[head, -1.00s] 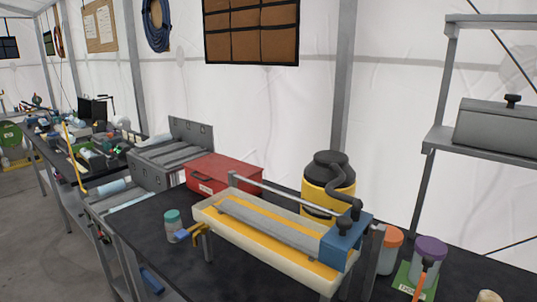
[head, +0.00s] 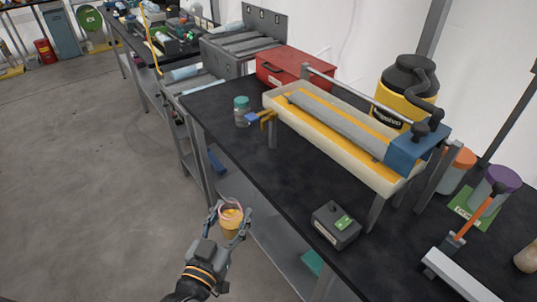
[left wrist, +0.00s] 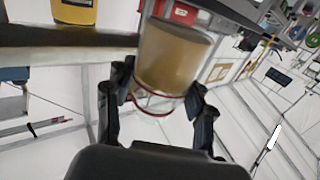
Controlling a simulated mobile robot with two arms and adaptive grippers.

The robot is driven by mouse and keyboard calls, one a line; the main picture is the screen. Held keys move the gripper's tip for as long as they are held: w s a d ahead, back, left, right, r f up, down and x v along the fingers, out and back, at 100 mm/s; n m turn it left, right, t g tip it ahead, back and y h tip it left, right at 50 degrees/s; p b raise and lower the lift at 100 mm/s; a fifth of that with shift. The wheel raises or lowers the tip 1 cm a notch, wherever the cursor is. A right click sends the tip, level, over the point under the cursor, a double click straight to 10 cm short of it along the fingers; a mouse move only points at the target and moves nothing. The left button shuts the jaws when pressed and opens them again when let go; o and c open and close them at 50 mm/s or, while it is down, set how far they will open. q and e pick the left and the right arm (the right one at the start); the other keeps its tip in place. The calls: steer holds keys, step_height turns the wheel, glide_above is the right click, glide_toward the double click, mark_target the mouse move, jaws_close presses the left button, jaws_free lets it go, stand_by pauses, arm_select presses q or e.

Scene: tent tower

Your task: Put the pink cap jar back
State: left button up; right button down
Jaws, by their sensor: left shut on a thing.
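My left gripper (head: 231,213) is shut on a small see-through jar (head: 231,224) with orange-brown contents and a pinkish-red ring near its upper end in the head view. It holds the jar off the table's front edge, above the floor. In the left wrist view, the jar (left wrist: 172,60) is between the fingers of the left gripper (left wrist: 163,92), with a thin red ring near them. A solid pink cap cannot be made out. My right gripper is in neither view.
On the dark table (head: 290,185) stand a teal-capped jar (head: 241,113), a long yellow-lined trough (head: 335,143), a small black box (head: 335,225), and orange-capped (head: 456,167) and purple-capped (head: 490,190) jars near a green mat (head: 467,213). Some front tabletop is bare.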

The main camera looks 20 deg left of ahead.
arm_select(q)
steer(key=w+a, duration=0.1)
steer(key=w, duration=0.7)
steer(key=shift+a+f+h, duration=0.3)
steer(key=shift+a, duration=0.05)
steer(key=w, duration=0.5)
steer(key=w+p, duration=0.1)
steer(key=w, duration=0.4)
steer(key=w+d+p, duration=0.1)
steer(key=w, duration=0.3)
steer(key=shift+w, duration=0.4)
steer(key=w, duration=0.2)
steer(key=shift+w+d+f, duration=0.15)
steer(key=shift+w+f, duration=0.1)
steer(key=shift+w, duration=0.15)
steer(key=shift+w+f, duration=0.25)
steer(key=shift+f, duration=0.1)
steer(key=shift+s, duration=0.1)
